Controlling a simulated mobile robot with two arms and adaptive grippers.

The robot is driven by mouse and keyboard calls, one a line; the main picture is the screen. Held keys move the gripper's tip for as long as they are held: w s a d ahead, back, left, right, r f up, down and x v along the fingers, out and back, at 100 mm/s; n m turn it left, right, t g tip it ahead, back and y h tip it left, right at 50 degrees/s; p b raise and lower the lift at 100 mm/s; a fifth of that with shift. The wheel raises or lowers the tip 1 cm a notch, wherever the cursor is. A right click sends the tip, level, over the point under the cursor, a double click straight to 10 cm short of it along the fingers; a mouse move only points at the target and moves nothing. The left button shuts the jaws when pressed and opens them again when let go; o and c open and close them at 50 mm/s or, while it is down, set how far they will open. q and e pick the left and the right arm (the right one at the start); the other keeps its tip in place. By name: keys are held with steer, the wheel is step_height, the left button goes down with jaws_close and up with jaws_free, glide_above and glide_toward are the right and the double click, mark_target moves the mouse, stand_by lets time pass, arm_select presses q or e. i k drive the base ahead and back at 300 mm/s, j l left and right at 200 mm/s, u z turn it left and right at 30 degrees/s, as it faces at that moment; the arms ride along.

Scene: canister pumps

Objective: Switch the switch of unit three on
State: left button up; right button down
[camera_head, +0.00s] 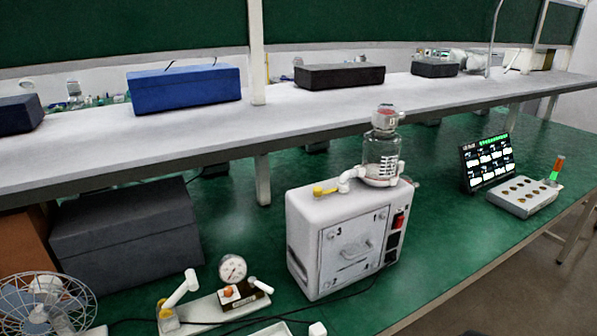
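A white box-shaped unit (308,228) stands on the green bench, with a glass canister (380,158) and a red-topped fitting (385,115) on top. Its front panel (352,255) has small marks, one of which looks like a 3, and a handle or knob in the middle. A red switch (398,220) sits at the panel's right edge; its position is too small to tell. A pale control box (524,197) with several round brass-coloured controls lies at the right, beside a black display (486,163) with several lit readouts. Unit labels there are unreadable. Neither gripper is in view.
A gauge assembly (232,270) and a wire fan (45,305) stand at the front left. A dark grey case (125,235) is behind them. A white shelf (205,120) overhangs the bench back. A small signal tower (556,170) stands at the right. Green bench between unit and control box is clear.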

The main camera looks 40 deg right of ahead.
mark_target(400, 219)
steer(key=z, duration=1.7)
